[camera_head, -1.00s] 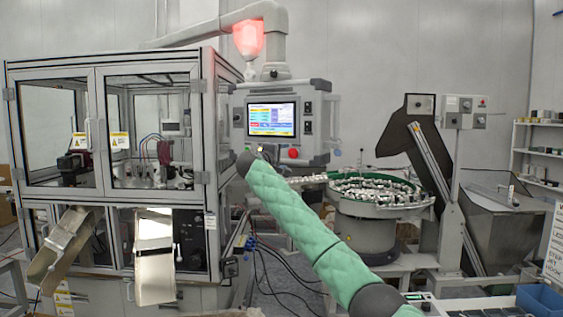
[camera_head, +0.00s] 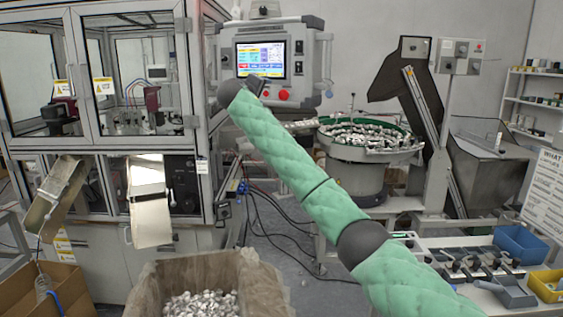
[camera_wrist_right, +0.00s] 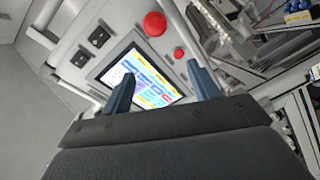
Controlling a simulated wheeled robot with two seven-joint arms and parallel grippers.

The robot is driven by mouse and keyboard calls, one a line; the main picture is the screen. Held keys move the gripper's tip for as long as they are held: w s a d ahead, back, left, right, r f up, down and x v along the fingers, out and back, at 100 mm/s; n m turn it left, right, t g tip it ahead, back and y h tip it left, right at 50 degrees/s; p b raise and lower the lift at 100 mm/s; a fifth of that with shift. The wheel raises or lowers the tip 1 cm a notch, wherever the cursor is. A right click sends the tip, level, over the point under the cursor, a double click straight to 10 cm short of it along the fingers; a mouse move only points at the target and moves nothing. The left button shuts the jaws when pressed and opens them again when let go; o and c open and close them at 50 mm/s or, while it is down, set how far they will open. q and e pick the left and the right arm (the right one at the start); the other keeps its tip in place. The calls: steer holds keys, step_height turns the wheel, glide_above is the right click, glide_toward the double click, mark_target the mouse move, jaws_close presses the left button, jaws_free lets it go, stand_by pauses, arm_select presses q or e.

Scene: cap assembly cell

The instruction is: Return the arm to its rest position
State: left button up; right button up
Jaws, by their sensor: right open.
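My right arm, in a green padded sleeve, reaches from the lower right of the head view up to the control panel (camera_head: 308,60). My right gripper (camera_head: 257,84) is small and dark there, in front of the panel below its lit screen (camera_head: 261,58). In the right wrist view, the two blue-grey fingers of the right gripper (camera_wrist_right: 163,85) stand wide apart with nothing between them. The screen (camera_wrist_right: 135,78) shows behind and between them. I cannot tell whether a finger touches the panel. My left gripper is out of view.
A red button (camera_head: 284,94) is close right of the gripper. The glazed machine (camera_head: 98,150) stands left, the bowl feeder (camera_head: 355,160) right. A cardboard box of metal parts (camera_head: 160,280) is at the bottom. A bench with blue bin (camera_head: 520,243) and yellow bin (camera_head: 548,284) is lower right.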

steer(key=s+r+m+y, duration=0.2)
steer(key=s+r+y, duration=0.15)
steer(key=s, duration=0.35)
steer(key=s+d+f+m+g+y, duration=0.1)
steer(key=s+d+f+g, duration=0.4)
steer(key=f, duration=1.6)
steer(key=s+d+f+m+y, duration=0.2)
steer(key=s+d+f, duration=0.4)
steer(key=s+f, duration=1.1)
steer(key=s+d+f+m+g+y, duration=0.1)
steer(key=s+d+f+g, duration=0.35)
steer(key=f, duration=2.15)
steer(key=s+d+f+g, duration=0.1)
steer(key=s+d+f, duration=0.2)
steer(key=s+f, duration=0.75)
steer(key=s+d+f+g, duration=0.1)
steer(key=s+d+f, duration=0.3)
steer(key=s+f, duration=0.65)
steer(key=s+f+g, duration=0.1)
steer(key=s+f, duration=0.2)
steer(key=s, duration=0.4)
steer(key=s+f+g, duration=0.1)
steer(key=s+f, duration=0.3)
steer(key=s, duration=0.3)
steer(key=s+f+m+g, duration=0.1)
steer(key=s+f, duration=0.3)
steer(key=s, duration=0.3)
steer(key=shift+d+f+h, duration=0.25)
steer(key=shift+h, duration=0.2)
steer(key=shift+g, duration=0.25)
